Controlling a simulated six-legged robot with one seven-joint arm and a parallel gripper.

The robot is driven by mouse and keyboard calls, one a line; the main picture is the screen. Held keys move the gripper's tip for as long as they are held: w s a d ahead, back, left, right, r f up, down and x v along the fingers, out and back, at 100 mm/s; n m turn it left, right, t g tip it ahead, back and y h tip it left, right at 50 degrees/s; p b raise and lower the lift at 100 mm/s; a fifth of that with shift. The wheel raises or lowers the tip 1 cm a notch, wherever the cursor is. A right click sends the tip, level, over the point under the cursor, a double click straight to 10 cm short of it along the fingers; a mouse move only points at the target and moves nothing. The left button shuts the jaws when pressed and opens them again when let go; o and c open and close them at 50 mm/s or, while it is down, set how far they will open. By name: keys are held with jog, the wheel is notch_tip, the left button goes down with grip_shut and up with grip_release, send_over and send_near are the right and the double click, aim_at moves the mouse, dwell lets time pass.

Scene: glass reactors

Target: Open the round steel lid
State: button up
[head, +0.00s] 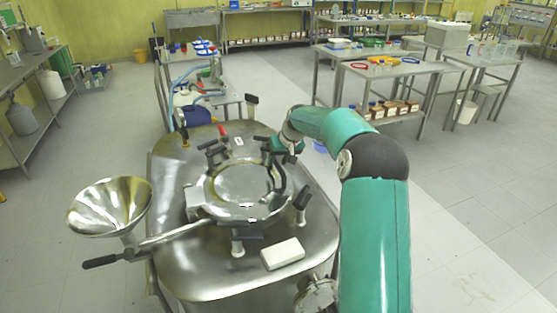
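The round steel lid (238,181) lies flat, seemingly closed, on top of a steel reactor vessel (185,265). Several black-handled clamps stand around its rim, and a dark curved handle shows at its right side. My green arm reaches in from the right, and its end with my gripper (272,162) is low at the lid's far right edge. The fingers are small and merge with the dark handles there, so I cannot tell whether they are open or touch anything.
A steel funnel (110,205) sticks out at the vessel's left. A white block (282,254) lies on the vessel top, in front of the lid. A cart with bottles (193,117) stands behind the vessel. Tables (390,80) stand at back right; the floor at right is clear.

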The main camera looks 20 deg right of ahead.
grip_shut()
jog(key=shift+r, duration=0.1)
